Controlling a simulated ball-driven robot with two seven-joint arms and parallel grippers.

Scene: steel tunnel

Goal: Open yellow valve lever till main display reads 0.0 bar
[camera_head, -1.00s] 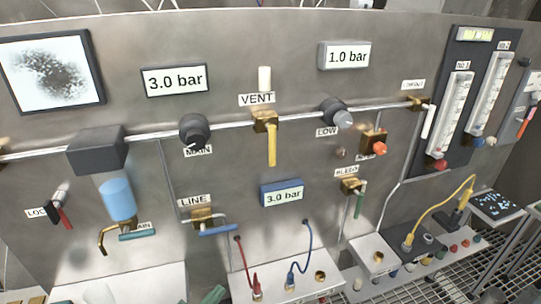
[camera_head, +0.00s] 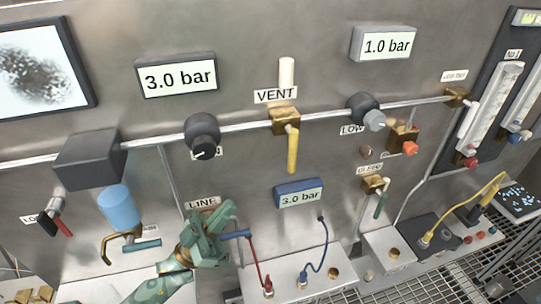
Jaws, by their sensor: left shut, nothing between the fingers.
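The yellow valve lever (camera_head: 292,150) hangs straight down from the brass valve body under the VENT label (camera_head: 276,95). The main display (camera_head: 176,75), at the upper left of the lever, reads 3.0 bar. My left gripper (camera_head: 228,210), green, is shut and empty. It is at lower centre, in front of the LINE valve, below and left of the yellow lever and apart from it. It hides most of the LINE valve; part of its blue lever (camera_head: 236,235) shows. My right gripper is not in view.
A blue display (camera_head: 299,194) reading 3.0 bar is below the yellow lever, and another display (camera_head: 385,45) reads 1.0 bar. The black MAIN knob (camera_head: 203,137) is left of the lever. Red and blue cables (camera_head: 318,260) rise from a white box below.

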